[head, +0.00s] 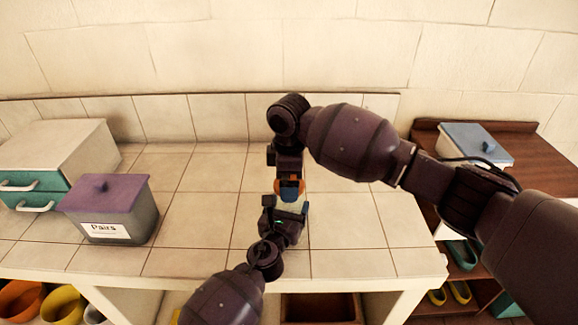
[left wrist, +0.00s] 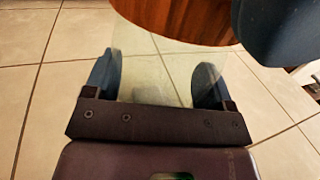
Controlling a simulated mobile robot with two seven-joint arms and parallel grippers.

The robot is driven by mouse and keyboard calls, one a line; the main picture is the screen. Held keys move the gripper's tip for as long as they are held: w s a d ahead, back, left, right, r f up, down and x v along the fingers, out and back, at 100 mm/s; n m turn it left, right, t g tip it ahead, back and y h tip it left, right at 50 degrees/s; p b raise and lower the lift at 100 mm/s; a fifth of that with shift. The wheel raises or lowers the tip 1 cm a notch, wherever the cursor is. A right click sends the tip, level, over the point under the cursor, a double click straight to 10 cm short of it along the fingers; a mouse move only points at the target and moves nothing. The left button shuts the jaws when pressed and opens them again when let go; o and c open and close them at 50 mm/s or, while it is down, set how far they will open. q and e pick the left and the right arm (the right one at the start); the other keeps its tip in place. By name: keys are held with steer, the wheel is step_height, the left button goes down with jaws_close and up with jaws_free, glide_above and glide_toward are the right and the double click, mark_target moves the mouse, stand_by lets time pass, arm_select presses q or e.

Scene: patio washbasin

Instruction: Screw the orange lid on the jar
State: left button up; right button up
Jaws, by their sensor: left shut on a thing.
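The clear jar (left wrist: 150,72) stands between the two fingers of my left gripper (left wrist: 153,82), which is shut on it, in the left wrist view. In the head view my left gripper (head: 289,210) is at the counter's middle. The orange lid (head: 290,184) is above the jar, with a wood-like brown look in the left wrist view (left wrist: 180,18). My right gripper (head: 288,172) points down at the lid from above. One of its dark blue fingers is beside the lid's edge in the left wrist view. Its other finger is hidden, so its grip is unclear.
A grey box with a purple lid (head: 107,188), labelled "Pairs", stands on the tiled counter (head: 190,215) at left. A drawer unit (head: 55,150) is behind it. A blue-lidded box (head: 476,145) is on the wooden shelf at right. The counter between is clear.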

steer(key=shift+f, duration=0.4)
steer(key=c, duration=1)
steer(key=shift+o, duration=0.2)
steer(key=m, duration=0.5)
steer(key=o, duration=1)
step_height(320, 180, up, 12)
